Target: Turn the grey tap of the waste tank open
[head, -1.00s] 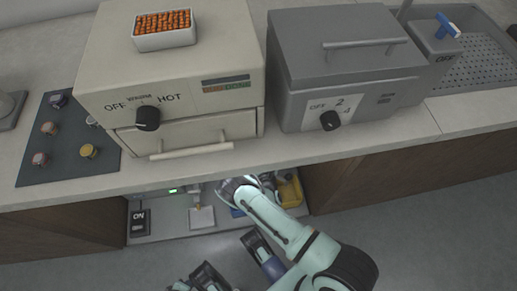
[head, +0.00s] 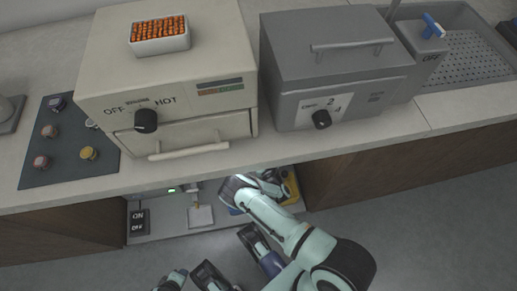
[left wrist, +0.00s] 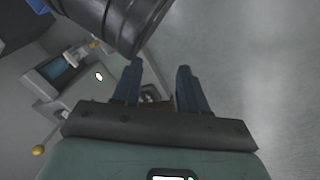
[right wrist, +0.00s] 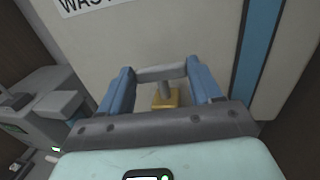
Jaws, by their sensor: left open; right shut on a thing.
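In the right wrist view the grey tap handle (right wrist: 160,73) is a bar across a short stem above a yellow block (right wrist: 165,97). It stands in front of the cream waste tank (right wrist: 190,30), whose label is partly cut off. My right gripper (right wrist: 160,71) is shut on the tap handle, one blue finger at each end of the bar. In the head view my right arm reaches under the counter, and the tap is hidden there. My left gripper (left wrist: 159,76) is open and empty in the left wrist view, away from the tank.
The counter front edge (head: 330,165) runs above my right arm. A lower compartment holds an ON/OFF switch (head: 139,221), a white plate (head: 200,217) and a yellow thing (head: 291,186). A brown cabinet panel (head: 400,165) closes its right side. Grey floor in front is clear.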

